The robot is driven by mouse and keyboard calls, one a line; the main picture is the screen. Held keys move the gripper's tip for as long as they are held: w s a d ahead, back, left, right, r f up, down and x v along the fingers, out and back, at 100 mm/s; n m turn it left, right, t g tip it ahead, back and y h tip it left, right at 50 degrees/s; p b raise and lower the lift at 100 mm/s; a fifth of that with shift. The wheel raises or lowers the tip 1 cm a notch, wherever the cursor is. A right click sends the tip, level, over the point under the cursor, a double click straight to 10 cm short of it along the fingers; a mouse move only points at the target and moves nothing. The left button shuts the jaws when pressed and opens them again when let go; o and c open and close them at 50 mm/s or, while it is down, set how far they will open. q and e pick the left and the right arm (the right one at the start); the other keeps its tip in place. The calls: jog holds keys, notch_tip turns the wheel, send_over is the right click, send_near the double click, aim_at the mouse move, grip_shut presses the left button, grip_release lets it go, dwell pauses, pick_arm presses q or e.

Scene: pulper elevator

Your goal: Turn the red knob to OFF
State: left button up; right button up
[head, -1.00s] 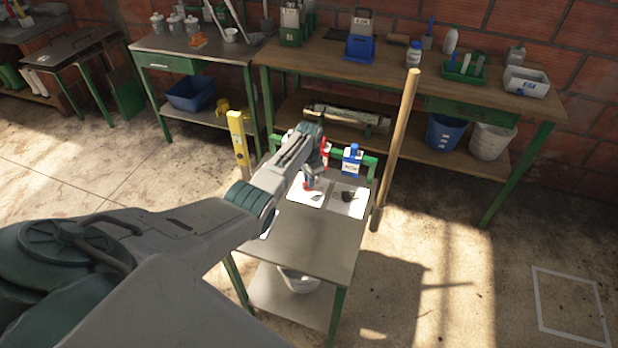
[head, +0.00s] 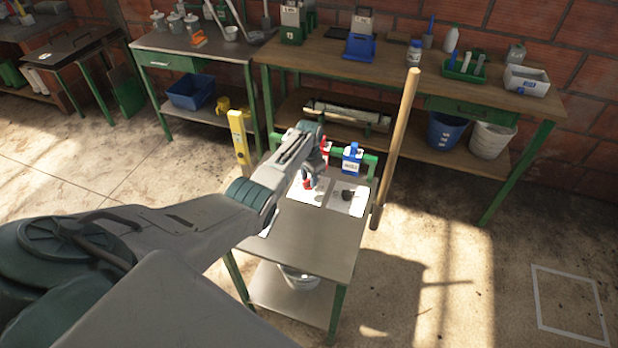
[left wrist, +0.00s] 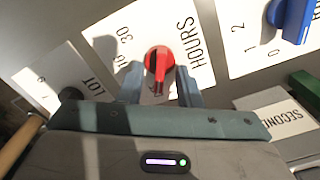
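The red knob (left wrist: 159,60) sits on a white plate (left wrist: 125,22) marked HOURS in the left wrist view. Its pointer grip points down in that picture, toward my gripper. My left gripper (left wrist: 160,82) is open, with one finger on each side of the knob's grip. Small gaps seem to show on both sides; I cannot tell whether either finger touches. In the head view the red knob (head: 307,184) shows small below my left gripper (head: 313,172), at the small metal-topped table (head: 310,240). No OFF mark is readable. My right gripper is not in view.
A blue knob (left wrist: 291,16) on its own plate and a partly hidden dark knob (left wrist: 70,94) flank the red one.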

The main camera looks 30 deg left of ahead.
aim_at(309, 179)
pick_arm(q)
jog(key=shift+r, duration=0.65)
notch_tip(309, 179, up, 10)
jog(key=shift+f+b, duration=0.25)
jog(key=shift+b, duration=0.2)
